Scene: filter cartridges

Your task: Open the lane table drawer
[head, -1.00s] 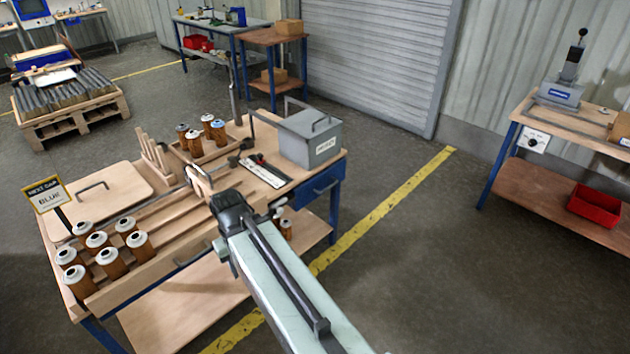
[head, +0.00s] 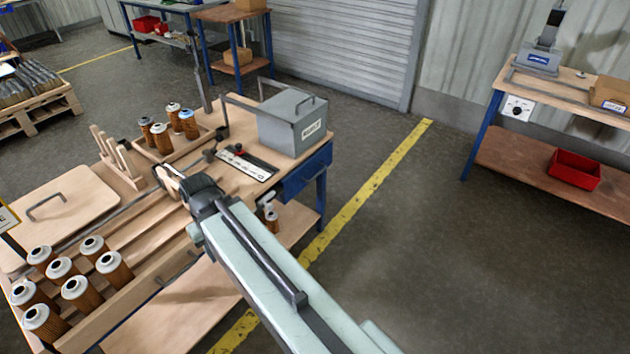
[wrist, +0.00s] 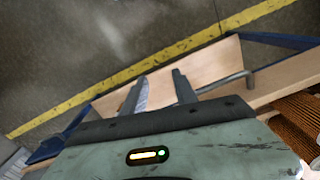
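The lane table (head: 210,262) is wooden with blue legs. A blue drawer (head: 305,172) sits under its right end, below the grey box, and looks shut. A dark bar handle (head: 180,272) is on the table's long front side; a bar handle also shows in the wrist view (wrist: 238,80), just right of my fingers. I cannot tell whether that front side is a drawer face. My gripper (wrist: 158,90) is open and empty, its two fingers apart in the wrist view. In the head view my arm reaches over the table's front edge and hides part of it.
Several filter cartridges (head: 75,290) stand at the front left of the table, and more stand in a tray (head: 172,152) at the back. A grey lidded box (head: 290,130) stands at the right end. The floor to the right is clear, with a yellow line (head: 360,190).

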